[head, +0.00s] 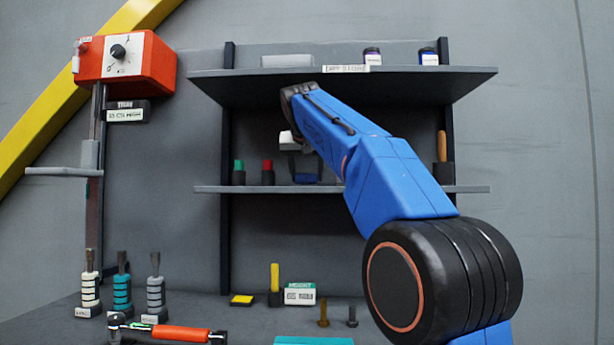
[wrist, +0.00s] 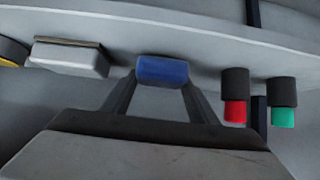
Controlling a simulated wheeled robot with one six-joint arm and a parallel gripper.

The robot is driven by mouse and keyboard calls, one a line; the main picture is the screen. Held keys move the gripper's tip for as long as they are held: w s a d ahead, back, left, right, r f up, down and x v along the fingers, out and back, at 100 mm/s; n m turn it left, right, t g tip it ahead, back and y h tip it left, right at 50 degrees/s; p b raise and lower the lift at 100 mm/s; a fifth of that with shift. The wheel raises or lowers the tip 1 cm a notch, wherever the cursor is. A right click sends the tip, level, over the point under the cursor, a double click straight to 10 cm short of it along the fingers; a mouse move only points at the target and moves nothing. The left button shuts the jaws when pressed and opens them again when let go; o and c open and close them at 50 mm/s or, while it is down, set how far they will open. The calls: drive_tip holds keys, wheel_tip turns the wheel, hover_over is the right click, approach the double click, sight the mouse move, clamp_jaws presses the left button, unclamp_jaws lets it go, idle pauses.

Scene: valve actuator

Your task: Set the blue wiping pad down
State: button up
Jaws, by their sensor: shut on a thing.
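The blue wiping pad (wrist: 162,70) is between the two fingertips of my gripper (wrist: 160,84), which is shut on it. In the wrist view the picture is upside down, and the pad overlaps the middle shelf (wrist: 215,48). In the head view my gripper (head: 306,170) is low over the middle shelf (head: 225,189), right of the red-topped holder. The pad shows there as a small blue patch (head: 308,179) close to the shelf surface. I cannot tell whether it touches the shelf. My arm hides part of the shelf to the right.
Green-topped (head: 239,172) and red-topped (head: 268,172) holders stand beside my gripper. A white block (wrist: 70,57) sits on the pad's other side. The upper shelf (head: 230,84) overhangs my arm. An orange-handled item (head: 442,147) stands at the shelf's right.

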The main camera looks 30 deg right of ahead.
drive_tip(key=shift+w+d+f, duration=0.1)
drive_tip(key=shift+w+f, duration=0.05)
drive_tip(key=shift+f, duration=0.15)
drive_tip(key=o, duration=1)
drive_tip(key=shift+o, duration=0.2)
drive_tip(key=v, duration=1.2)
drive_tip(key=shift+r, duration=0.1)
